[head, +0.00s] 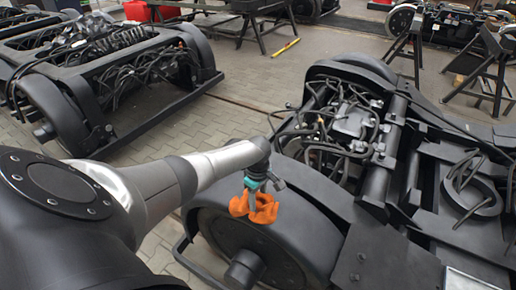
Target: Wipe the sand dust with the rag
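An orange rag (265,212) hangs bunched from my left gripper (252,190), whose teal fingers are shut on it. The rag is in front of the near bogie's dark wheel (298,240), near the wheel's upper edge. I cannot tell whether the rag touches the wheel or hangs above it. No sand dust can be made out clearly in this view. My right gripper is not in view.
The near bogie, with its cables and pipes (345,125), fills the right side. Another bogie (110,70) stands at the left. Paved floor (240,95) lies open between them. A yellow bar (286,47) lies on the floor, and trestles (490,75) stand at the back right.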

